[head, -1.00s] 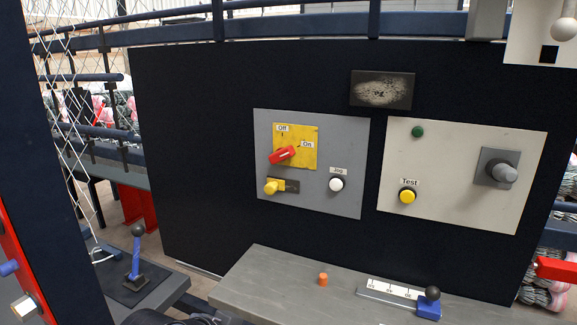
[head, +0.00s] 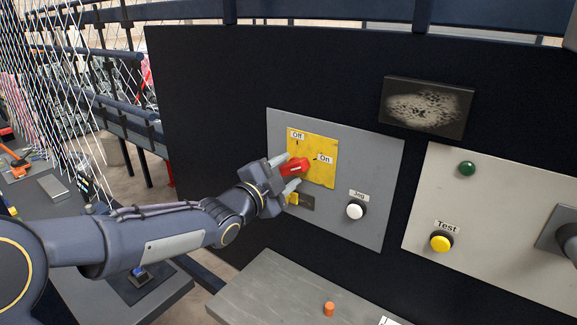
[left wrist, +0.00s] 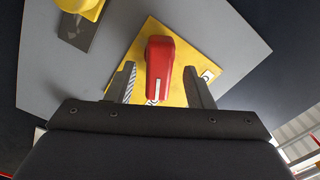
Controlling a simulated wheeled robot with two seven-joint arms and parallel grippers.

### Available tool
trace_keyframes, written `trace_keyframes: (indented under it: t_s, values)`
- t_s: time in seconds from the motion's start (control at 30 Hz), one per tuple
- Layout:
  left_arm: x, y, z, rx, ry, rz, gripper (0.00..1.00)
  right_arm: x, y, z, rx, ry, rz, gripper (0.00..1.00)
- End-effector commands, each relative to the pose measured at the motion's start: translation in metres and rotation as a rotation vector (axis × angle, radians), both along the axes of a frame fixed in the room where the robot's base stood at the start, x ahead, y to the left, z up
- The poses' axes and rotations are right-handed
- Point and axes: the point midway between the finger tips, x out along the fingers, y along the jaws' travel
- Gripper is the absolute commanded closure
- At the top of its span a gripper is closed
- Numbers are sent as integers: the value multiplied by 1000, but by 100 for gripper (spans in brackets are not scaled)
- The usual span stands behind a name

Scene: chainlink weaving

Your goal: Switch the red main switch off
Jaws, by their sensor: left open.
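The red main switch (head: 295,167) is a rotary handle on a yellow plate (head: 325,172) marked Off and On. Its white mark points toward the On side. My left gripper (head: 285,173) is at the switch from the left, with its fingers on either side of the handle. In the left wrist view the red handle (left wrist: 160,68) stands between the two open fingers (left wrist: 160,85), with a visible gap on each side. My right gripper is not in view.
A yellow knob (head: 292,199) sits just below the switch, close to my gripper. A white Jog button (head: 355,210) is on the same grey panel. A cream panel (head: 500,190) to the right holds a green light and a yellow Test button (head: 441,243). A grey ledge (head: 270,290) lies below.

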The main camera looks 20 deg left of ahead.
Motion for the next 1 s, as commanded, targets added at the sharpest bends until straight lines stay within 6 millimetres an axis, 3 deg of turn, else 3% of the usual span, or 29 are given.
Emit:
trace_keyframes:
  t_s: [0.13,0.4,0.73,1.0]
  values:
    - [10,-4,0,0,1,0,53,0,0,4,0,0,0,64]
    - [11,-4,-1,-1,1,1,53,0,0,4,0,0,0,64]
    - [11,-4,-1,-2,2,2,96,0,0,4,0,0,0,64]
    - [11,-4,-1,-23,9,1,97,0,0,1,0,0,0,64]
